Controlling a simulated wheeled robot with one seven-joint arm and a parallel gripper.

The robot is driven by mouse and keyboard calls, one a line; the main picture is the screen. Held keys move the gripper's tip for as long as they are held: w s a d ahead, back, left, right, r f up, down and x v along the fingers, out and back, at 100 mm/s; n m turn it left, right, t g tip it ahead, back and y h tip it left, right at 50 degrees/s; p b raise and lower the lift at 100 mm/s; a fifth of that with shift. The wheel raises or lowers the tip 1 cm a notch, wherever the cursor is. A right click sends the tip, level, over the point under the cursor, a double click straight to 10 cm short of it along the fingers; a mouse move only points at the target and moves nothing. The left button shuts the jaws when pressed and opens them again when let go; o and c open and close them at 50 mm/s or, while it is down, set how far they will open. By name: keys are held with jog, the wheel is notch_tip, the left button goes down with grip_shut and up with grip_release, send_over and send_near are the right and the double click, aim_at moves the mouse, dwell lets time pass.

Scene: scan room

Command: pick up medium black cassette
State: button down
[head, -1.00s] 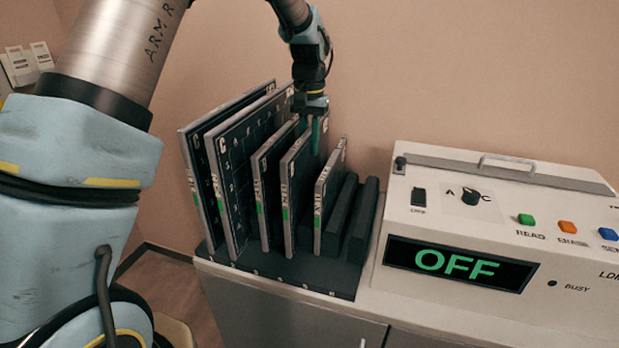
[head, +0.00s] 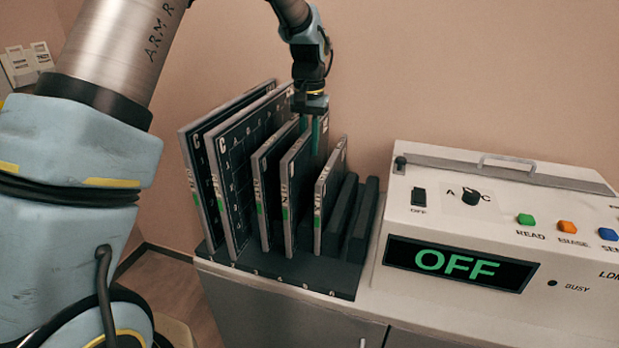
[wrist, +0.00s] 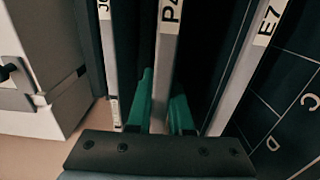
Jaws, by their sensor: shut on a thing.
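Two medium black cassettes with grey edges stand upright in a dark rack (head: 270,277). My gripper (head: 310,130) points down over the right one, the medium black cassette (head: 303,200), at its upper back part. In the wrist view its edge, labelled P4 (wrist: 171,14), runs between my green fingers (wrist: 163,108), so the gripper is shut on it. The cassette still stands in the rack slot. The other medium cassette (head: 262,190) is just to its left, with its edge labelled E7 (wrist: 265,28) in the wrist view.
Two large cassettes (head: 228,180) stand left in the rack. A smaller cassette (head: 325,205) stands close on the right, then empty dark slots (head: 362,220). A white machine (head: 510,215) with an OFF display is to the right. The wall is close behind.

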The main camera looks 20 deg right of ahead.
jog(key=shift+d+r, duration=0.1)
jog(key=shift+r, duration=0.05)
dwell(0.3)
notch_tip(320, 180, up, 10)
jog(key=shift+f+b, duration=0.1)
jog(key=shift+b, duration=1)
notch_tip(320, 180, up, 9)
jog(key=p, duration=0.8)
jog(key=shift+p, duration=0.3)
